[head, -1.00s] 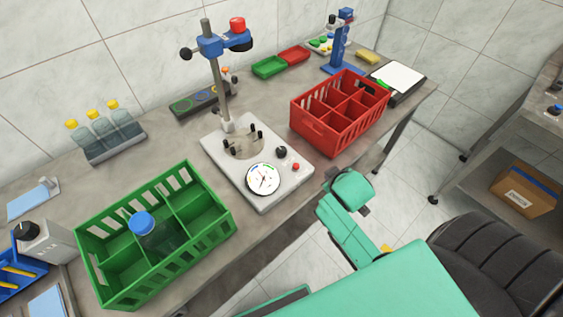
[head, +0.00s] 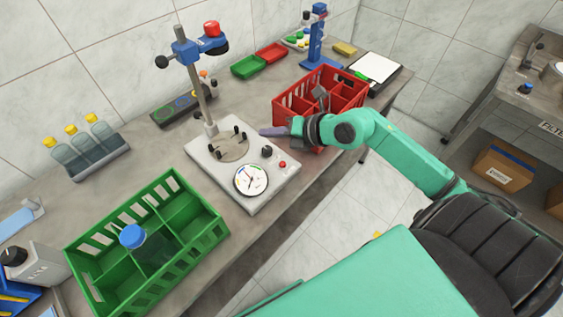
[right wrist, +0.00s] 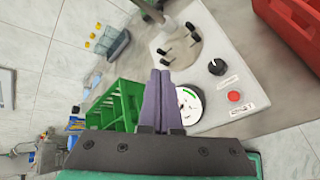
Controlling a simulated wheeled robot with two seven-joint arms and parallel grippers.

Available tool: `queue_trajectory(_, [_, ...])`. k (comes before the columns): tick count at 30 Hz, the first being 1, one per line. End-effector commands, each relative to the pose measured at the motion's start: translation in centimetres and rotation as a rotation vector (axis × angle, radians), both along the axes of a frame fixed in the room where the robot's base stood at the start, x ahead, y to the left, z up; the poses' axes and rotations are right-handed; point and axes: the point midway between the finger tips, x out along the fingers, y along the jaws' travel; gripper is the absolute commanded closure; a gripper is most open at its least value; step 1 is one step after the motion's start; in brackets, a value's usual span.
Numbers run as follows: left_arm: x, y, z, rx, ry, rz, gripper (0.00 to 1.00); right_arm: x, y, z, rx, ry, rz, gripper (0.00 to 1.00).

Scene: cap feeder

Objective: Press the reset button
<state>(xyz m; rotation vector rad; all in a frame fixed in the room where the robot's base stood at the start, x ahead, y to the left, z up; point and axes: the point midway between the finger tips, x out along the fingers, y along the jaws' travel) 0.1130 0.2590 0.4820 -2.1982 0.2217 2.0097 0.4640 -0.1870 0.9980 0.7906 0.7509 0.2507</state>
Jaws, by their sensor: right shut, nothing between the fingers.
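The cap feeder station (head: 251,200) is a light grey base plate with a post, a round dial, a black knob (head: 267,151) and a small red button (head: 283,164). My right gripper (head: 268,132) is shut and empty, above the plate's right side near the knob. In the right wrist view, its closed purple fingers (right wrist: 160,100) cover part of the dial (right wrist: 188,104). The red button (right wrist: 233,97) lies to the right of the fingers, apart from them, with the knob (right wrist: 217,67) above it. My left gripper is not in view.
A green crate (head: 185,262) with a blue-capped bottle (head: 133,237) stands left of the station. A red crate (head: 290,106) stands just behind my right gripper. The post (head: 200,95) with a red-topped clamp rises from the plate.

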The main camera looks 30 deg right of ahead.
Motion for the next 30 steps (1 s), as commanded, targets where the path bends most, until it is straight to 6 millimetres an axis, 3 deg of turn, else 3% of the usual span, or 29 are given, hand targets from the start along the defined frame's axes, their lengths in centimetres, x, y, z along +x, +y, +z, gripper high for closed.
queue_trajectory(3, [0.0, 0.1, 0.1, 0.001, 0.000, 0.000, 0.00, -0.4, -2.8, -2.2, -0.184, 0.079, -0.004, 1.00])
queue_trajectory(7, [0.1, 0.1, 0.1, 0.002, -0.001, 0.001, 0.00, -0.7, -4.2, -3.1, -0.258, 0.117, -0.014, 1.00])
queue_trajectory(20, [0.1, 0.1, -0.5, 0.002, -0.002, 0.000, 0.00, -0.7, -4.2, -4.0, -0.260, 0.120, -0.014, 1.00])
queue_trajectory(30, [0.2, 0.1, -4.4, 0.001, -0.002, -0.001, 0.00, -0.8, -4.1, -8.8, -0.260, 0.121, -0.013, 1.00])
